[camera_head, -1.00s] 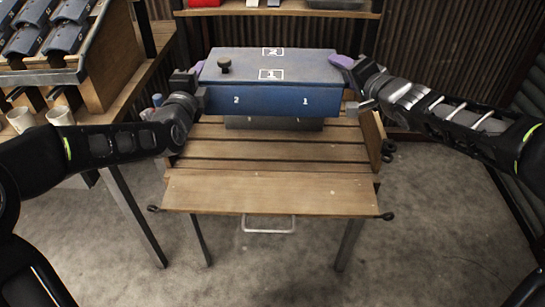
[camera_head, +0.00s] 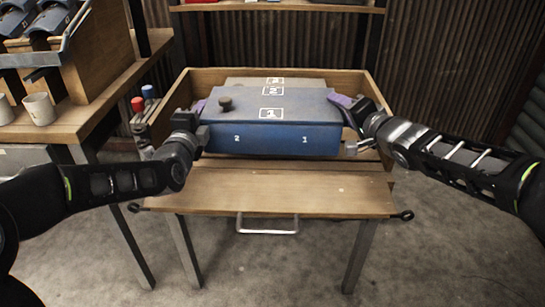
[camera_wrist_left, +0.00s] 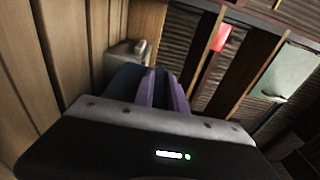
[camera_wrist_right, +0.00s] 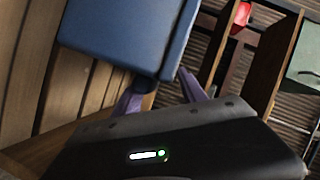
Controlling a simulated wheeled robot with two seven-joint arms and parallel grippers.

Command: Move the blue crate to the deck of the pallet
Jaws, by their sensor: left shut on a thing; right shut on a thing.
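The blue crate (camera_head: 270,138) has a flat lid with a black knob and white marks, and the numbers 2 and 1 on its front. My left gripper (camera_head: 201,107) is shut on its left end and my right gripper (camera_head: 341,101) on its right end. The crate looks level over the slatted wooden table (camera_head: 270,198); I cannot tell its clearance. Its blue side also shows in the right wrist view (camera_wrist_right: 130,32) and, darker, in the left wrist view (camera_wrist_left: 124,82). I cannot clearly make out a separate pallet.
A grey crate (camera_head: 240,82) stands on the table behind the blue one, partly hidden. The table has raised wooden sides and a front handle (camera_head: 267,225). A bench with a mug (camera_head: 40,110) stands at left, and a shelf (camera_head: 275,6) behind. Floor at right is clear.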

